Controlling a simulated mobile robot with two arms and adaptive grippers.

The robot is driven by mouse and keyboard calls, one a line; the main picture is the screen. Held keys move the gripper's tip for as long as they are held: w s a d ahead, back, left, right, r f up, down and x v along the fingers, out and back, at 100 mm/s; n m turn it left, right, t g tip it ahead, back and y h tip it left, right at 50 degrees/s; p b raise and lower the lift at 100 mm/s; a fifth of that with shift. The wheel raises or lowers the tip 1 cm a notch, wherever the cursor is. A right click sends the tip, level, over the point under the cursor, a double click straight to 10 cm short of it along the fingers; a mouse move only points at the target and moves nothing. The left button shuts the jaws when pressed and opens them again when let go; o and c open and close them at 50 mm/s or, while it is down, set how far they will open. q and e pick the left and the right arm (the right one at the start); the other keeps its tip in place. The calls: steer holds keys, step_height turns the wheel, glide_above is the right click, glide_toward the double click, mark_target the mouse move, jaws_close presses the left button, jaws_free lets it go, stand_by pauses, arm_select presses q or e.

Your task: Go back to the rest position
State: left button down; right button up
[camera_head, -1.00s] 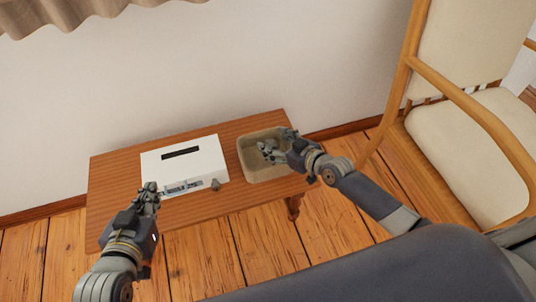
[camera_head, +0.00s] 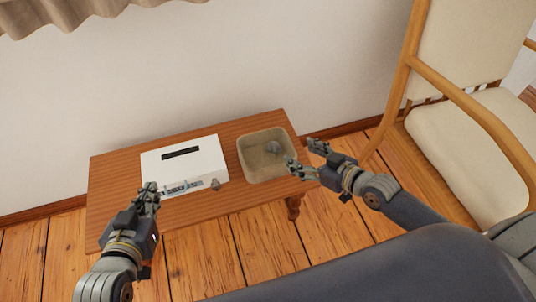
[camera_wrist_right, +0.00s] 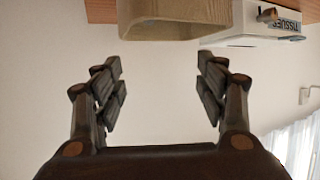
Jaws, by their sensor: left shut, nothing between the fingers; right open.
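My right gripper (camera_head: 306,158) is open and empty just right of the beige bin (camera_head: 243,160), near the table's right end. In the right wrist view its two fingers (camera_wrist_right: 160,90) are spread wide with nothing between them. My left gripper (camera_head: 150,192) is shut and empty, at the front left corner of the white tissue box (camera_head: 207,158). I cannot tell whether it touches the box.
The wooden table (camera_head: 112,182) stands against the wall and bears the box and the bin. A small grey thing (camera_head: 273,147) lies in the bin. A cream chair (camera_head: 460,130) stands at the right.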

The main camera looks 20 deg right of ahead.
stand_by(0.3)
